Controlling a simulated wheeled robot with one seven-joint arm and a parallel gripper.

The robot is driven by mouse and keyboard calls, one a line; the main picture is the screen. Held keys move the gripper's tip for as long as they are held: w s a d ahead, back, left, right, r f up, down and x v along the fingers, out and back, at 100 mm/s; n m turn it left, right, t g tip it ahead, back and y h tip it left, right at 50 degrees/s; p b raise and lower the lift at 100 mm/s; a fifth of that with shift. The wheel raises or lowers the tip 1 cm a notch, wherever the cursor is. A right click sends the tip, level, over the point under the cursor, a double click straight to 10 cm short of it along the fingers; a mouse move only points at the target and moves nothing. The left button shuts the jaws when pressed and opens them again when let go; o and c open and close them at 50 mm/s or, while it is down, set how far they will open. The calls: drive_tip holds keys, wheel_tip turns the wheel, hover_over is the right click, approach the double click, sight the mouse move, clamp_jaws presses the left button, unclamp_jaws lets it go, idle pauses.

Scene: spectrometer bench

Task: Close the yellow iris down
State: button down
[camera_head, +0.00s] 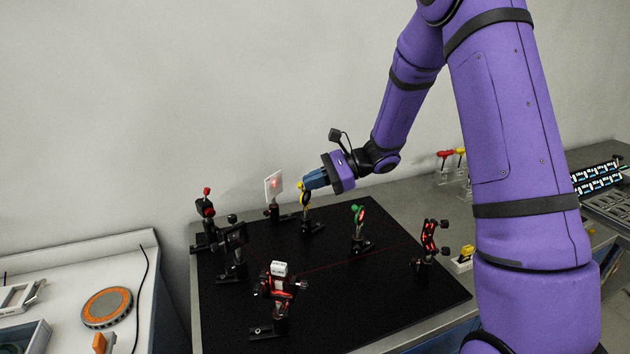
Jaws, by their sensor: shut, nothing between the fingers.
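The yellow iris (305,198) stands upright on a dark post at the back of the black breadboard (330,320). My gripper (306,183) reaches in from the right at the height of the iris's top. It is shut, with nothing seen between its fingers. The fingertips are at or very close to the iris's upper edge; I cannot tell whether they touch it. The gripper's blue fingers partly hide the top of the iris, and its opening is too small to read.
A white card (273,185) with a red spot stands behind left of the iris. A green-topped mount (359,222), a red-lit mount (428,240) and a white-topped mount (278,283) stand on the board. A thin red beam crosses it.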

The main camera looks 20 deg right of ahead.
drive_tip(key=shift+s+a+f+n+h, duration=0.15)
drive_tip(key=shift+s+a+n+h, duration=0.1)
drive_tip(key=shift+a, duration=0.2)
drive_tip(key=shift+s+a+f+n+h, duration=0.15)
drive_tip(key=shift+a+h, duration=0.1)
drive_tip(key=shift+a, duration=0.2)
drive_tip(key=shift+w, duration=0.1)
